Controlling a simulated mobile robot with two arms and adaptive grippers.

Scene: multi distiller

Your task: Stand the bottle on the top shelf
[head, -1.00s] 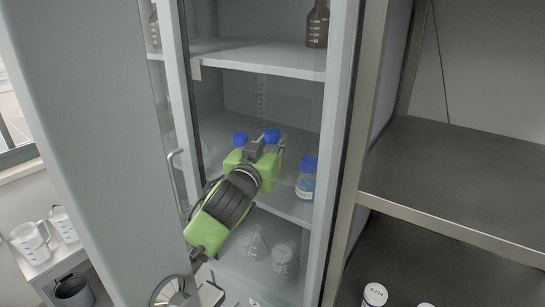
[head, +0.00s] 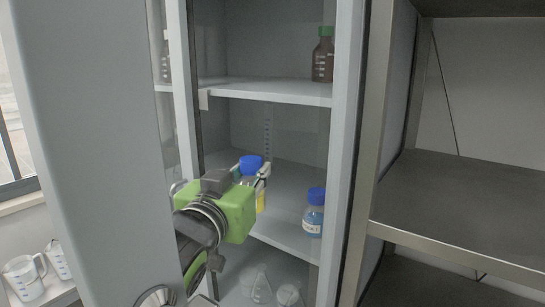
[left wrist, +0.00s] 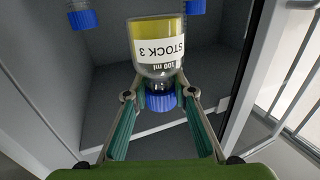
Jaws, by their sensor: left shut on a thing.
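The bottle (left wrist: 157,45) has yellow liquid, a "STOCK 3" label and a blue cap (left wrist: 161,101); it appears inverted in the left wrist view. My left gripper (left wrist: 160,92) is shut on it around the neck, just by the cap. In the head view the bottle (head: 249,165) shows at my left gripper (head: 258,180), inside the open cabinet at the middle shelf (head: 285,235). I cannot tell whether its base touches that shelf. The upper shelf (head: 265,91) is above. My right gripper is not in view.
A brown bottle with a green cap (head: 323,58) stands at the upper shelf's right. A blue-capped bottle (head: 313,215) stands right on the middle shelf. Flasks (head: 256,286) are below. The cabinet door (head: 90,150) stands open at left. The upper shelf's middle is clear.

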